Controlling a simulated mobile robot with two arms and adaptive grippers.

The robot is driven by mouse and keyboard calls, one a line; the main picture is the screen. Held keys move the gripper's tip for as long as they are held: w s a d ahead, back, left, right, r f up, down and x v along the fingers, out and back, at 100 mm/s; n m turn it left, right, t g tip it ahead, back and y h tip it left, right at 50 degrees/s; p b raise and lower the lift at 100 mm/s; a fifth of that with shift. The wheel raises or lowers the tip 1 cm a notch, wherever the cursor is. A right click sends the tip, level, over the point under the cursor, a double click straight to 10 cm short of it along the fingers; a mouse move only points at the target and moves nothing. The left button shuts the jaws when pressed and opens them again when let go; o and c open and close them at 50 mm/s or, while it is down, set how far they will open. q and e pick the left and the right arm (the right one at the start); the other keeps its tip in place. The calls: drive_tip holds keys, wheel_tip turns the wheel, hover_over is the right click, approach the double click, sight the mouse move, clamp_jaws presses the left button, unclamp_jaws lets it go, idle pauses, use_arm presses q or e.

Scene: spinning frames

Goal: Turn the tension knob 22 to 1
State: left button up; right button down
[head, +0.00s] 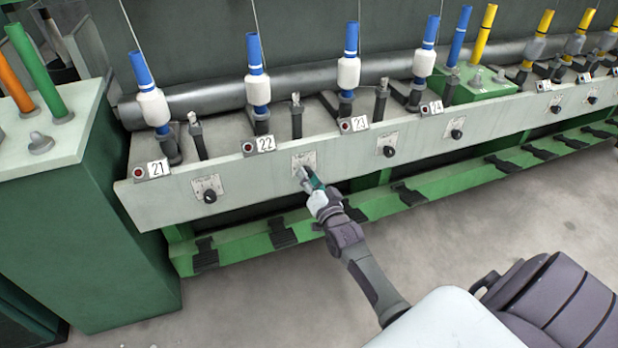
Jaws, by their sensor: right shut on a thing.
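The number 22 label (266,144) is on the pale front rail of the spinning frame. To its right is a small dial plate (304,158), whose knob is hidden behind my right gripper. My right gripper (306,177) is at this plate, shut on the tension knob 22. The knob's pointer and the dial marks cannot be read. My right arm reaches up from the lower right. My left gripper is not in view.
Black knobs sit on dial plates beside label 21 (158,168), label 23 (360,124) and label 24 (435,107). White and blue bobbins stand above the rail (240,178). Black pedals line the green lower bar (365,207). A green cabinet (95,230) stands at left. The floor in front is clear.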

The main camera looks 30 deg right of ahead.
drive_tip(key=c, duration=0.8)
unclamp_jaws()
drive_tip(key=v, duration=1.2)
drive_tip(key=shift+f, duration=0.1)
